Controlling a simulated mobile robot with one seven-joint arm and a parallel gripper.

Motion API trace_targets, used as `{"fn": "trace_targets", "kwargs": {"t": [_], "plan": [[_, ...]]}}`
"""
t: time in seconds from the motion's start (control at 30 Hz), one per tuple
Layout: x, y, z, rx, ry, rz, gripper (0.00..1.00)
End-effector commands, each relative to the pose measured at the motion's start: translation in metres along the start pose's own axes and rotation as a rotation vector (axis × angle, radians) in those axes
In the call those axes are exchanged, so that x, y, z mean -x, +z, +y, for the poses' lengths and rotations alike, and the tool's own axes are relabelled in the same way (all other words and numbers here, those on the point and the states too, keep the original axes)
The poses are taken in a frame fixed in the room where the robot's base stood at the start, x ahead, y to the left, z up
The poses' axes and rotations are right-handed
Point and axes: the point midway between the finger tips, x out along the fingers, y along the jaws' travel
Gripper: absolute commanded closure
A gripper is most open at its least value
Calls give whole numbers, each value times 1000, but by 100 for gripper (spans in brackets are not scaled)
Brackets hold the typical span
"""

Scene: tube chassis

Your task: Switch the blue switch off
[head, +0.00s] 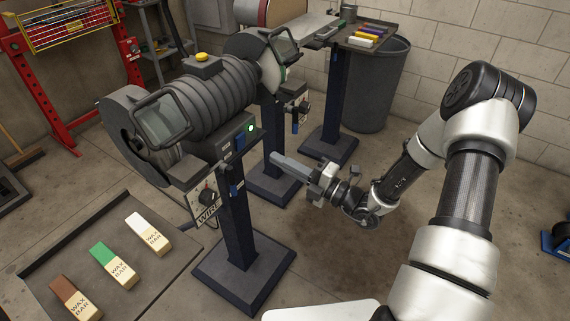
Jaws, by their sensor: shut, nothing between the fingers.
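My gripper (277,158) is shut and empty. It points left, to the right of the switch and slightly lower in the picture, with a visible gap to the grinder.
A tray (55,262) with brown, green and white wax bars stands at the front left. A second machine (275,55) on a pedestal is behind. A grey bin (378,95) stands at the back.

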Motion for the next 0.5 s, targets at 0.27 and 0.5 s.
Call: {"fn": "trace_targets", "kwargs": {"t": [0.27,0.5], "plan": [[-61,-2,-2,3,1,5,100],[-92,-1,-2,1,0,2,100]]}}
